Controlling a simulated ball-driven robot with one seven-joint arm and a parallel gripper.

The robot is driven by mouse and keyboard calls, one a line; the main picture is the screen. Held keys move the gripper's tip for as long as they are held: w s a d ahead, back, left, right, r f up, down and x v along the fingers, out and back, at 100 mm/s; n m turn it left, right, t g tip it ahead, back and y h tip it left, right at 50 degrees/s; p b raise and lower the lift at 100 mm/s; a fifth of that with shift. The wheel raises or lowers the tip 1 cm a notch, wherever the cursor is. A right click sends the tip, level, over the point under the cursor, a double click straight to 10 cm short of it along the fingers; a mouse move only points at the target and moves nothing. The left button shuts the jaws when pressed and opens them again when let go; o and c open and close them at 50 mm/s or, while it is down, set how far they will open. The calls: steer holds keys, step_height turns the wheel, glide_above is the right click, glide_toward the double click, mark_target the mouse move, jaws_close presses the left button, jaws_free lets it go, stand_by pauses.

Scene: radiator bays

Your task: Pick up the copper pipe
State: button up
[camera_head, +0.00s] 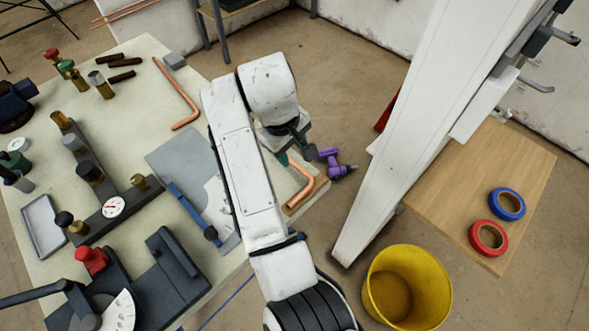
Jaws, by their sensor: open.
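A bent copper pipe (303,184) lies at the right edge of the pale workbench (130,60), partly hidden by my arm. A second bent copper pipe (179,97) lies farther back on the bench.
The bench holds a grey plate (180,155), a gauge manifold (110,206), a grey tray (43,226) and a dark bender (160,285). A yellow bucket (408,290) and a wooden surface with blue (507,204) and red tape rolls (488,238) are at right.

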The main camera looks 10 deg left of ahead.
mark_target(296, 165)
steer(key=shift+w+d+f+p, duration=0.15)
steer(key=shift+w+f, duration=0.05)
steer(key=shift+f, duration=0.85)
steer(key=shift+w+d+f+p, duration=0.1)
steer(key=shift+w+f+p, duration=0.1)
steer(key=shift+f, duration=0.8)
steer(key=shift+w+d+f+p, duration=0.15)
steer(key=shift+f, duration=0.9)
jaws_close()
